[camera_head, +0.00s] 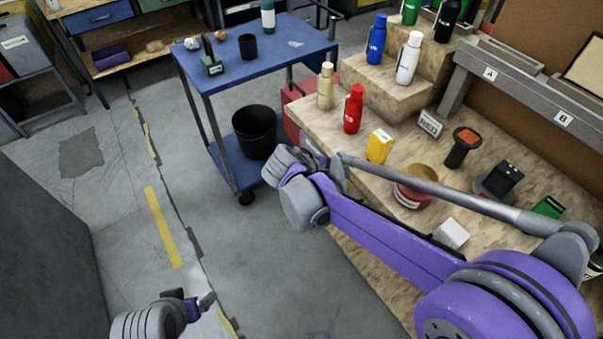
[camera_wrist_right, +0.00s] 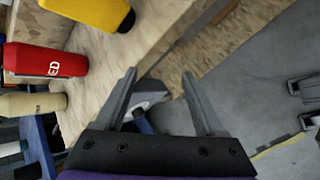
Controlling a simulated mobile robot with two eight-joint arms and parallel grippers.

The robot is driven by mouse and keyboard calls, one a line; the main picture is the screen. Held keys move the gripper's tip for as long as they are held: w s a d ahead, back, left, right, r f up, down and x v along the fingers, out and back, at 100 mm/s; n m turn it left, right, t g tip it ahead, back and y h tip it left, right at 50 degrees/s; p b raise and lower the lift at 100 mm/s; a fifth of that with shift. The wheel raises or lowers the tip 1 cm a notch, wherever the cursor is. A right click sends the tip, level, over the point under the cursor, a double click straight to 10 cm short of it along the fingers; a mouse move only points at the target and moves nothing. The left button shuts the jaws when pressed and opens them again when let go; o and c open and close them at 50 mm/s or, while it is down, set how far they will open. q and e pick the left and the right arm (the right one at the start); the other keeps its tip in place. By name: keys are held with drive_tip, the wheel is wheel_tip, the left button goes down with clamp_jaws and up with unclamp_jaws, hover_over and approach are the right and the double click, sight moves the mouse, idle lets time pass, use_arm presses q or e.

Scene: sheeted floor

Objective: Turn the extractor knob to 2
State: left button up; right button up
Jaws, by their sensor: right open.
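No extractor knob can be made out in either view. My right gripper (camera_wrist_right: 160,74) is open and empty in the right wrist view, its fingers apart near the edge of the wooden workbench. In the head view my right arm reaches across the bench, and its hand (camera_head: 318,155) is at the bench's left edge, short of the blue cart. My left gripper (camera_head: 205,302) is at the bottom left of the head view, over the floor; its fingers are too small to judge. A dark device (camera_head: 500,180) sits at the right of the bench, partly behind my arm.
A blue cart (camera_head: 290,45) with a black bin (camera_head: 256,130) stands behind.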

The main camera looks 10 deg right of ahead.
drive_tip(key=w+a+f+n+t+h+b, duration=0.3)
drive_tip(key=w+a+f+n+h+b, duration=0.55)
drive_tip(key=w+a+f, duration=0.55)
use_arm(q)
wheel_tip(320, 180, down, 11)
drive_tip(key=shift+w+a+g, duration=0.15)
drive_tip(key=shift+w+g, duration=0.15)
use_arm(e)
drive_tip(key=x, duration=1)
drive_tip(key=shift+s+d+f+m, duration=0.25)
drive_tip(key=shift+d+f+m, duration=0.05)
drive_tip(key=shift+f+m, duration=0.1)
use_arm(q)
drive_tip(key=shift+f, duration=0.1)
use_arm(e)
clamp_jaws()
